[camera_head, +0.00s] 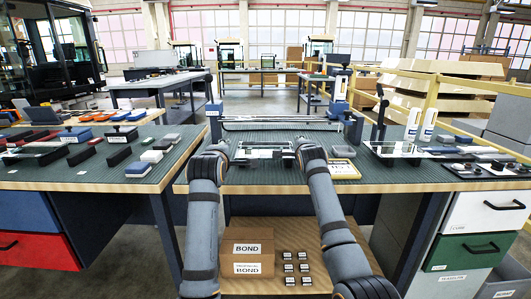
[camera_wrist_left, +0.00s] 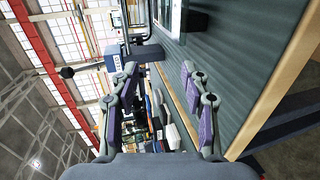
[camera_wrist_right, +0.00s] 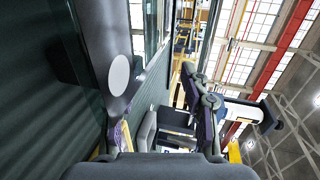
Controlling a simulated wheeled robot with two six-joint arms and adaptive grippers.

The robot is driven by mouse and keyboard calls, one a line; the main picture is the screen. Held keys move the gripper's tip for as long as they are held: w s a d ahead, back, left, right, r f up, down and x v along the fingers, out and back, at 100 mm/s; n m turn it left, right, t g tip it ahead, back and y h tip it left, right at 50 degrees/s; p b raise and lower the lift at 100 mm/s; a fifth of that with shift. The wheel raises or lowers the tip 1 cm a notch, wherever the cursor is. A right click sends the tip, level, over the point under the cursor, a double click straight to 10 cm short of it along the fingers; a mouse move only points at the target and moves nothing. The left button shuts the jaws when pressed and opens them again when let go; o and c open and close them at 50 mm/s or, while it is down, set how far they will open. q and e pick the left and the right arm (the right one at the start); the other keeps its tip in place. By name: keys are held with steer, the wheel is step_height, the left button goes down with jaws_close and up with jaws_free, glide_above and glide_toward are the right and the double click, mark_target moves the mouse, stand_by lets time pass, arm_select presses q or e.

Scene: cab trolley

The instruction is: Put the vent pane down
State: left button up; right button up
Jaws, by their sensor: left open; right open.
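A clear vent pane (camera_head: 262,153) lies flat at the middle of the green bench mat, between my two grippers in the head view. Whether it touches the mat or sits slightly above it, I cannot tell. My left gripper (camera_head: 219,146) is at the pane's left side; its purple-padded fingers stand apart and empty in the left wrist view (camera_wrist_left: 157,100). My right gripper (camera_head: 306,143) is at the pane's right side; its fingers are apart in the right wrist view (camera_wrist_right: 163,105), with nothing seen held between them. A glassy edge shows at the top of that view (camera_wrist_right: 152,25).
A metal rail frame (camera_head: 280,122) stands behind the pane. A labelled tray (camera_head: 343,168) lies to its right, and another glass sheet (camera_head: 395,149) with white bottles (camera_head: 413,120) farther right. Dark blocks (camera_head: 120,156) crowd the left bench. Boxes (camera_head: 247,248) sit below.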

steer(key=v, duration=1.2)
arm_select(q)
steer(key=shift+f, duration=0.1)
arm_select(e)
steer(key=shift+f, duration=0.1)
